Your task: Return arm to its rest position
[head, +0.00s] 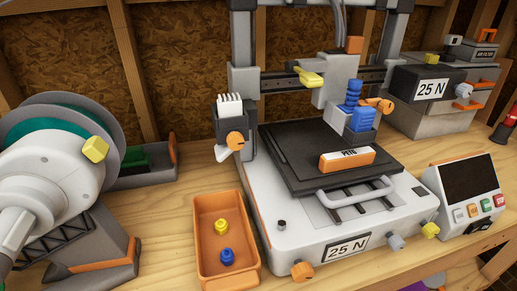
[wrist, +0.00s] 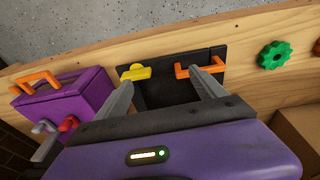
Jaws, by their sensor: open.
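My gripper (wrist: 161,74) shows in the wrist view, with two grey fingers spread wide and nothing held between them. Behind the fingertips is a black panel (wrist: 158,92) on a wooden board. A yellow knob (wrist: 136,72) appears by the left fingertip, and an orange handle (wrist: 203,69) by the right one. I cannot tell whether either fingertip touches them. My gripper does not show in the head view.
In the wrist view, a purple case (wrist: 72,112) stands left and a green knob (wrist: 274,54) right. In the head view, a printer (head: 330,235), an orange tray (head: 202,270), a spool (head: 45,165) and a control box (head: 465,195) crowd the wooden bench.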

